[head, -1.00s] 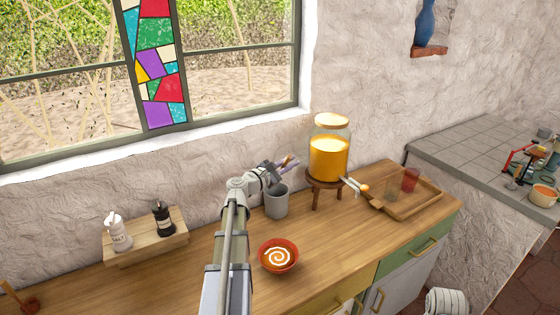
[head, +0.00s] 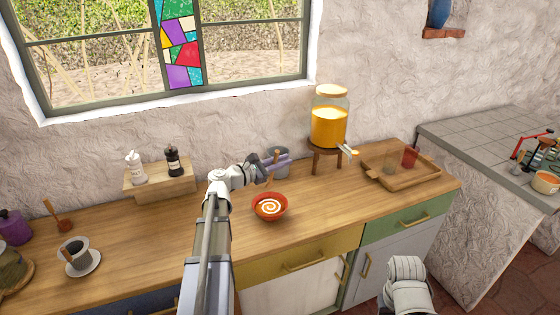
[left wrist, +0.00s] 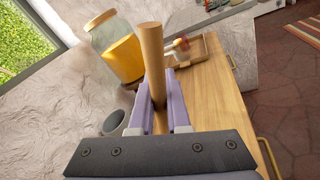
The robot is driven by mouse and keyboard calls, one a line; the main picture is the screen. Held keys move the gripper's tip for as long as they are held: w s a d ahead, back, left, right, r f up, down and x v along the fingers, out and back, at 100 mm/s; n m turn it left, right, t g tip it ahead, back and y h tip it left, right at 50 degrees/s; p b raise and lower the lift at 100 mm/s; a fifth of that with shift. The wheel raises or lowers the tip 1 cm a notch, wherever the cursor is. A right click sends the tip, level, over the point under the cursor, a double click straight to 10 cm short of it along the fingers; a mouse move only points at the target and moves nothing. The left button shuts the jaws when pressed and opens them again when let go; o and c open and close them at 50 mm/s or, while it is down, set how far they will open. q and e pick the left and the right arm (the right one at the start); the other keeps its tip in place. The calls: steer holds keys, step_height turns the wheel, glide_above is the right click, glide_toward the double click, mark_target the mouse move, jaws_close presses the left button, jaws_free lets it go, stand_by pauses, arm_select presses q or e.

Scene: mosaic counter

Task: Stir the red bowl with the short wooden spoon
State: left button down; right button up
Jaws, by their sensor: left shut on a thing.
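The red bowl (head: 257,213), with a white swirl in its orange-red contents, stands on the wooden counter in the head view. My left gripper (head: 276,167), with purple fingers, is shut on a wooden spoon (head: 276,157) just behind and above the bowl. In the left wrist view the spoon's round handle (left wrist: 152,55) stands up between the fingers (left wrist: 160,110). The spoon's lower end is hidden there, and I cannot tell whether it touches anything. A white part of my right arm shows at the lower right of the head view, but its fingers do not.
A grey crock (head: 283,153) stands just behind my left gripper. A juice dispenser (head: 328,128) on a wooden stand and a wooden tray (head: 427,183) with glasses are to the right. A cup on a saucer (head: 95,259) is at left.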

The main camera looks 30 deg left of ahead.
arm_select(q)
steer(key=shift+f, duration=0.1)
step_height(320, 180, down, 10)
steer(key=b, duration=1)
steer(key=shift+w+a, duration=0.1)
stand_by(0.4)
